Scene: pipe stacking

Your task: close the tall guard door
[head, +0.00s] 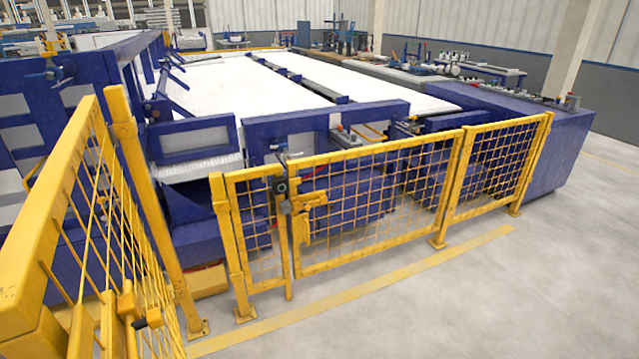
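A tall yellow guard panel (55,195) with thin bars fills the left edge, close to me. It runs from the near lower left back to a tall yellow post (152,205). A yellow fitting with a black knob (154,317) shows low on its near part, at the bottom left. I take this panel to be the tall guard door; its near end is cut off by the picture, so I cannot tell how far it stands open. My gripper is not in view.
A lower yellow mesh fence (375,190) with a latch (305,203) stands to the right, before a blue machine (545,140). The grey floor (480,310) at front right is clear, with a yellow line (380,290).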

